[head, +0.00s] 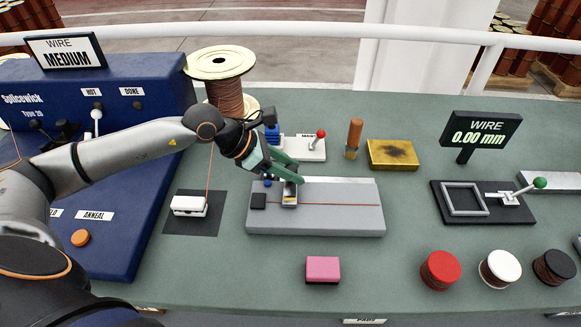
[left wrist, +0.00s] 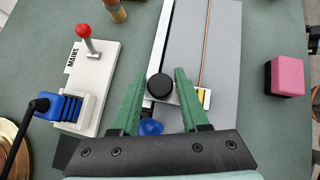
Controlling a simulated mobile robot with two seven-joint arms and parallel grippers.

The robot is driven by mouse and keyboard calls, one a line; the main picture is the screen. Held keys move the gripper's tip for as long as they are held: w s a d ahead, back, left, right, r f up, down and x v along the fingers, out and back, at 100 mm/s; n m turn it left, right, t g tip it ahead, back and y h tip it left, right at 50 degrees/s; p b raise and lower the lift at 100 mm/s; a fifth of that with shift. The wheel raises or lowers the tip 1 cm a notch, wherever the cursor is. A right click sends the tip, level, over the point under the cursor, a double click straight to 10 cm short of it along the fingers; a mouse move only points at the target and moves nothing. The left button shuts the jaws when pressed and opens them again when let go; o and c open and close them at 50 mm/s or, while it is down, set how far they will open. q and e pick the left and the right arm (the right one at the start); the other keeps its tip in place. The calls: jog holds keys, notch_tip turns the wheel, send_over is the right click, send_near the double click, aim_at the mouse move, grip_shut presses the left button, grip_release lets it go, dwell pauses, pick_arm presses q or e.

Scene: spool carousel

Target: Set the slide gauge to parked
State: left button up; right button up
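The slide gauge (head: 330,220) is a long grey block on the bench, with a rail along its back and a copper wire along its top. Its small metal carriage (head: 289,199) is left of the block's middle and has a yellow patch. In the left wrist view the carriage bears a round black knob (left wrist: 160,87). My left gripper (head: 290,175) is over the carriage. Its green fingers (left wrist: 158,80) stand apart on either side of the knob, with a small gap visible at the left. Contact is unclear. My right gripper is not in view.
A blue knob (head: 267,183) and black pad (head: 258,201) are at the gauge's left end. Behind stands the MAINS switch (head: 305,149) with a red-tipped lever. A pink block (head: 323,269) lies in front. A display (head: 481,132) reads 0.00 mm. Spools stand at front right.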

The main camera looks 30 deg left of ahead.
pick_arm(q)
grip_shut()
dwell(1.0)
